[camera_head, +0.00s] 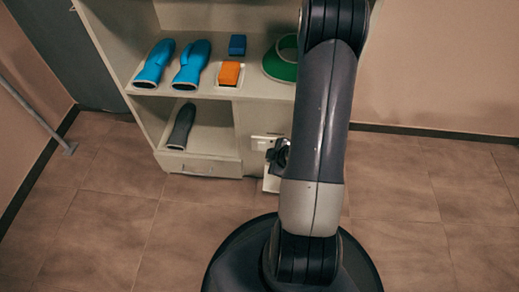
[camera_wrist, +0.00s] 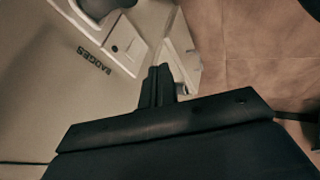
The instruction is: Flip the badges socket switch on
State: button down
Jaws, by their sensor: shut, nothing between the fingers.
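The badges socket (camera_wrist: 126,46) is a pale plate on the cabinet's side panel, with a small dark mark on it. The black word BADGES (camera_wrist: 93,60) is printed beside it. In the head view a pale plate (camera_head: 262,142) shows low on the cabinet, partly hidden by my arm. My gripper (camera_wrist: 159,73) is shut and empty, its fingertips just beside the socket in the wrist view. I cannot tell whether they touch it or which way the switch is set. In the head view my gripper (camera_head: 277,153) is small, dark and partly hidden by my arm.
The cabinet's shelf (camera_head: 208,92) holds blue gloves (camera_head: 190,64), a blue block (camera_head: 237,45), an orange block (camera_head: 229,73) and a green ring-like item (camera_head: 283,62). A dark glove (camera_head: 181,127) lies below, above a drawer (camera_head: 199,168). The tiled floor (camera_head: 420,220) on the right is clear.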

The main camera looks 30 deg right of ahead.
aim_at(263, 150)
jog(key=shift+w+d+f+b, duration=0.3)
jog(key=shift+w+f+b, duration=0.4)
jog(key=shift+w+f, duration=0.8)
jog(key=shift+w+d+f+b, duration=0.3)
jog(key=shift+w+f+b, duration=0.4)
jog(key=shift+w+f, duration=0.75)
jog(key=shift+w+d+f+b, duration=0.3)
jog(key=shift+w+f+b, duration=0.4)
jog(key=shift+w+f, duration=0.75)
jog(key=shift+w+r, duration=0.1)
jog(key=shift+w+d, duration=0.15)
jog(key=shift+w, duration=0.05)
